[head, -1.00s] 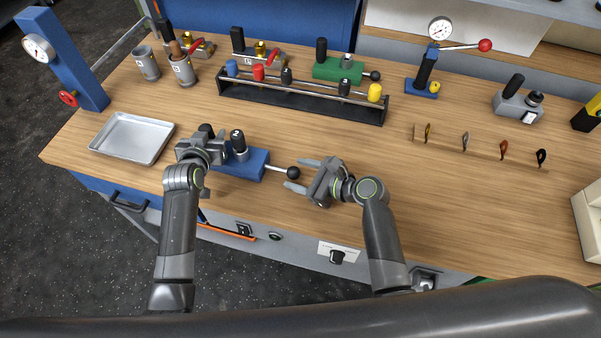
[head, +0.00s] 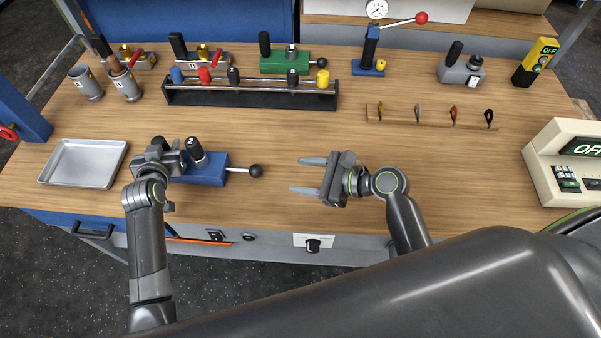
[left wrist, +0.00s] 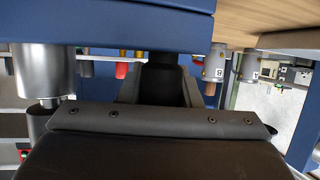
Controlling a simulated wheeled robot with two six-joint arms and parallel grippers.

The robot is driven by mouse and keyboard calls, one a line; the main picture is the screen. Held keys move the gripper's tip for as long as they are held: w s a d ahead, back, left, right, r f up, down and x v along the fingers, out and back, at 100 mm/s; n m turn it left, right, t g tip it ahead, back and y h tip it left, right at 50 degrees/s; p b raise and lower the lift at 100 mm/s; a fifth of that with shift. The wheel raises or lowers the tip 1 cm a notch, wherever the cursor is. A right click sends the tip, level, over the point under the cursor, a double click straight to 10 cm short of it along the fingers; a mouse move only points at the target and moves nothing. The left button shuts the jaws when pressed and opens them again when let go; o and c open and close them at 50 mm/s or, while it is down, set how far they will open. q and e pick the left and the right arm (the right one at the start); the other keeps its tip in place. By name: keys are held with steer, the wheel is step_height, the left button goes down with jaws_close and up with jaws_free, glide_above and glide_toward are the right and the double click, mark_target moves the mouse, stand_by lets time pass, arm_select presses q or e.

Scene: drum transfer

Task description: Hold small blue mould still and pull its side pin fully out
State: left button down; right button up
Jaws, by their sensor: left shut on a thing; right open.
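The small blue mould (head: 208,174) sits on the bench at left of centre in the head view. A dark-topped metal post stands on it. Its side pin (head: 240,170) sticks out to the right and ends in a black ball knob (head: 256,171). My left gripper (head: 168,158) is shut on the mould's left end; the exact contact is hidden. A blue face (left wrist: 110,28), likely the mould, fills the top of the left wrist view. My right gripper (head: 304,176) is open and empty, its fingers pointing left towards the knob with a clear gap between.
A metal tray (head: 68,182) lies left of my left gripper. A black rack (head: 250,98) with coloured knobs, a green mould (head: 283,63) and two grey cups (head: 88,84) stand behind. A wooden strip (head: 400,123) lies back right.

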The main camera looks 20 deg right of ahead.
arm_select(q)
steer(key=c, duration=1)
jaws_free()
steer(key=shift+o, duration=0.2)
